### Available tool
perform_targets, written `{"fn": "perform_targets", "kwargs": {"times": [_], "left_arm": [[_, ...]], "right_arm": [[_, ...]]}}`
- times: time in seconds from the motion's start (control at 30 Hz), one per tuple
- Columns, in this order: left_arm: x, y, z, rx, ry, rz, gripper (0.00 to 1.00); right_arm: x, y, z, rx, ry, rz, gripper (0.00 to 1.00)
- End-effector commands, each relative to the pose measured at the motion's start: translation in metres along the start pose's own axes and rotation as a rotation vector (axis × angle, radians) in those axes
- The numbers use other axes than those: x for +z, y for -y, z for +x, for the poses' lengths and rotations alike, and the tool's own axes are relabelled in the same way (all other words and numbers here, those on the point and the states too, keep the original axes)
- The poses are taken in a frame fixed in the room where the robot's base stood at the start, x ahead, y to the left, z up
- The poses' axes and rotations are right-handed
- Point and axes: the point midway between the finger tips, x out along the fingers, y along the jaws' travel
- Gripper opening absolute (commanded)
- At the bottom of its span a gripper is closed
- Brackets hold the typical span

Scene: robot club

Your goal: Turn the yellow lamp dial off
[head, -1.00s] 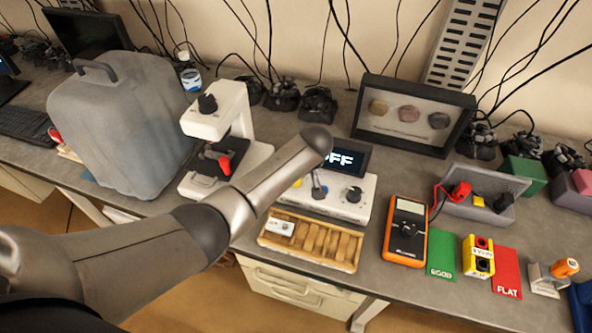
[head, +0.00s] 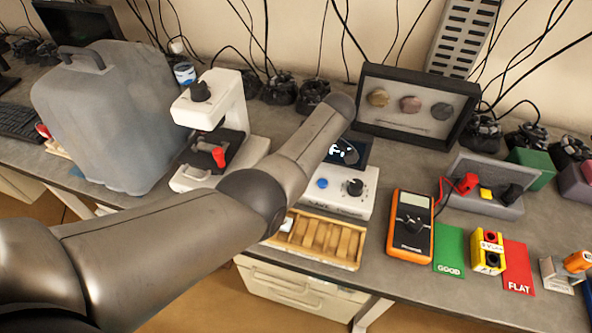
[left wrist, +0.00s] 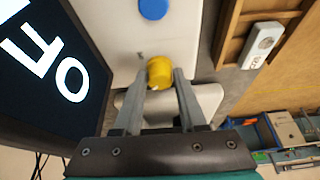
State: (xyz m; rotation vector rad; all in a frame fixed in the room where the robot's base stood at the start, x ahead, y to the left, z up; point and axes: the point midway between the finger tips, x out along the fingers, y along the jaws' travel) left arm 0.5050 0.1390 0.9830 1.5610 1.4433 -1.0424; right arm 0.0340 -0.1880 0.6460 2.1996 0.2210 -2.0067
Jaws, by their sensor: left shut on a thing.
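The yellow lamp dial (left wrist: 159,71) sits on the white control box (head: 343,207); the box also shows in the left wrist view (left wrist: 180,30). My left gripper (left wrist: 160,80) is shut on the dial, one finger on each side. In the head view my left arm hides the dial and gripper. The dark display (left wrist: 50,70) shows large white letters, of which I can read "OF"; the rest is cut off. In the head view the arm partly covers this display (head: 347,152). My right gripper is not in view.
A blue button (head: 322,183) and black knob (head: 355,187) are on the box. A wooden tray (head: 318,238) lies in front. A microscope (head: 213,125) stands to the left, an orange multimeter (head: 410,225) to the right. A framed case (head: 415,108) stands behind.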

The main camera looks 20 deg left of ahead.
Motion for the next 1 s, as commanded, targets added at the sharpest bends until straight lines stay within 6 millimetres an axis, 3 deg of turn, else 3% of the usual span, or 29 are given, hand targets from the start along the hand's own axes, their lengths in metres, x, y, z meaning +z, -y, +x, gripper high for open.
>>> {"fn": "perform_targets", "kwargs": {"times": [0.67, 0.7, 0.93, 1.0], "left_arm": [[-0.0012, 0.0008, 0.0013, -0.027, -0.002, -0.056, 0.00], [-0.0012, 0.0008, 0.0013, -0.027, -0.002, -0.056, 0.44], [-0.0009, 0.0002, 0.0008, -0.025, -0.001, -0.055, 0.70], [-0.0008, 0.0000, 0.0006, -0.024, -0.001, -0.055, 0.71]], "right_arm": [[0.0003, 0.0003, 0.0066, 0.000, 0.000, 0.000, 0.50], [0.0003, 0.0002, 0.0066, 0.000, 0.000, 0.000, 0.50], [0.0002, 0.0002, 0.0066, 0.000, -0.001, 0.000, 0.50], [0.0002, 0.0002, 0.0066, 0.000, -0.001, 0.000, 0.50]]}}
